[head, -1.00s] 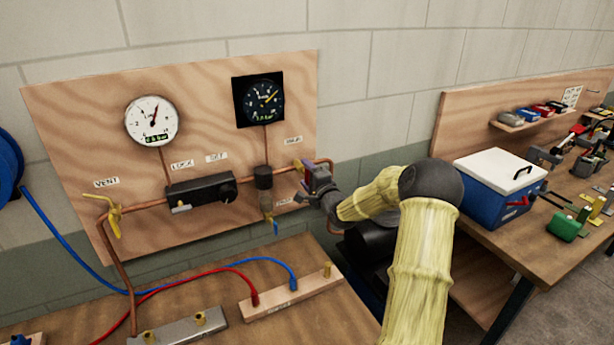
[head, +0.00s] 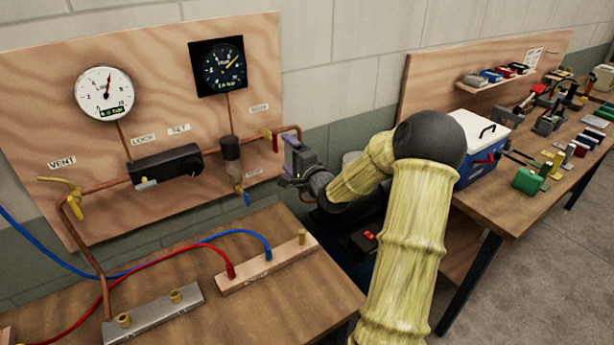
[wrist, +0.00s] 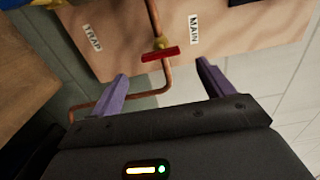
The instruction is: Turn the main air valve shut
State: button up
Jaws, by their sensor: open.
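The main air valve (head: 273,138) sits on the copper pipe at the right end of the wood panel, under a small label. In the wrist view it shows a red handle (wrist: 160,53) on a brass body, lying across the pipe, with the MAIN label (wrist: 194,30) to its right. My gripper (head: 291,156) is just right of and in front of the valve. In the wrist view its two purple fingers (wrist: 162,72) are apart and empty. The handle lies beyond the fingertips, roughly centred between them, and appears untouched.
A copper pipe (wrist: 103,100) bends below the valve. The filter bowl (head: 231,160) with a blue drain tap and the black regulator (head: 166,168) are left of it. The wood panel (head: 120,60) stands behind. A blue cooler box (head: 484,150) is on the right bench.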

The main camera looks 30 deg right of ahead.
jog(key=s+b, duration=0.1)
jog(key=s, duration=0.8)
jog(key=shift+s+d, duration=0.15)
jog(key=s+a+f+n+g, duration=0.3)
jog(key=a+f+n+g, duration=0.55)
jog(key=a, duration=0.25)
jog(key=s+a+f+n+g, duration=0.1)
jog(key=s+a+n+g, duration=0.2)
jog(key=s, duration=0.5)
jog(key=s+a+n+g, duration=0.4)
jog(key=s+a+n, duration=0.2)
jog(key=s+a, duration=0.1)
jog(key=shift+s+a+f+h, duration=0.2)
jog(key=shift+s+f+h, duration=0.15)
jog(key=shift+s, duration=0.55)
